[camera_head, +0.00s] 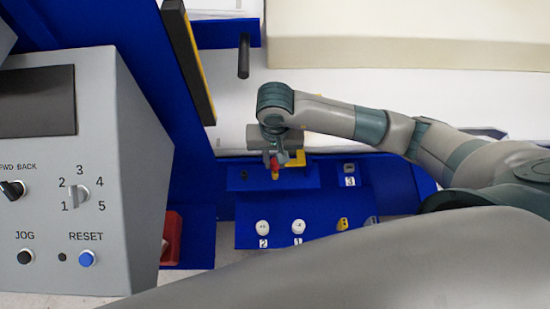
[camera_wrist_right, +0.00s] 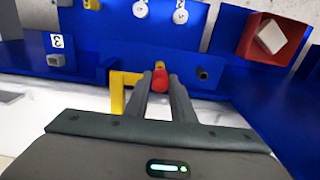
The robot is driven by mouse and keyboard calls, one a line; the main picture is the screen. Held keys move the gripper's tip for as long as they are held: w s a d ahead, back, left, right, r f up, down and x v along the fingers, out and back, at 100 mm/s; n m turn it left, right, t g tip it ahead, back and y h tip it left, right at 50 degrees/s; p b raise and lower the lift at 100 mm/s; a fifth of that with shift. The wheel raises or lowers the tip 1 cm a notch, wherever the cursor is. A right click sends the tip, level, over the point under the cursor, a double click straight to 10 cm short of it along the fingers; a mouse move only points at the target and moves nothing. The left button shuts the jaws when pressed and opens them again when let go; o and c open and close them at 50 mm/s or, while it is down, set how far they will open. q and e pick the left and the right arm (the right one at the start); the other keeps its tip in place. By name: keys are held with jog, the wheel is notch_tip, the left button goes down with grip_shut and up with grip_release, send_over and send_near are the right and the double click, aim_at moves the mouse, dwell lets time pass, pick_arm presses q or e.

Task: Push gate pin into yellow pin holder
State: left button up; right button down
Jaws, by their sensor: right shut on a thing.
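The gate pin shows as a small red piece (camera_head: 275,170) at the front of the blue panel. In the right wrist view its red end (camera_wrist_right: 160,78) sits between my fingertips. My right gripper (camera_head: 272,160) is shut on it; the fingers (camera_wrist_right: 161,90) point at the blue panel. The yellow pin holder (camera_head: 297,159) is a bracket just right of the gripper in the head view. In the wrist view the yellow holder (camera_wrist_right: 117,95) is just left of the fingers. I cannot tell how deep the pin sits, as the gripper hides part of it. My left gripper is out of view.
A grey control console (camera_head: 110,150) stands at the left. A blue panel (camera_head: 320,230) carries white knobs (camera_head: 262,227) and a yellow switch (camera_head: 343,224). A dark rod (camera_head: 244,55) hangs beyond the gripper. A red box (camera_wrist_right: 272,38) is at upper right in the wrist view.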

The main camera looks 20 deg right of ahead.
aim_at(275, 161)
jog(key=shift+f+b, duration=0.25)
jog(key=shift+b, duration=0.35)
dwell(0.9)
jog(key=shift+f+b, duration=1.6)
jog(key=shift+b, duration=0.5)
dwell(0.6)
jog(key=c, duration=1.4)
grip_release()
jog(key=shift+c, duration=0.2)
jog(key=shift+r, duration=0.3)
jog(key=shift+r+p, duration=0.8)
jog(key=shift+r, duration=1.95)
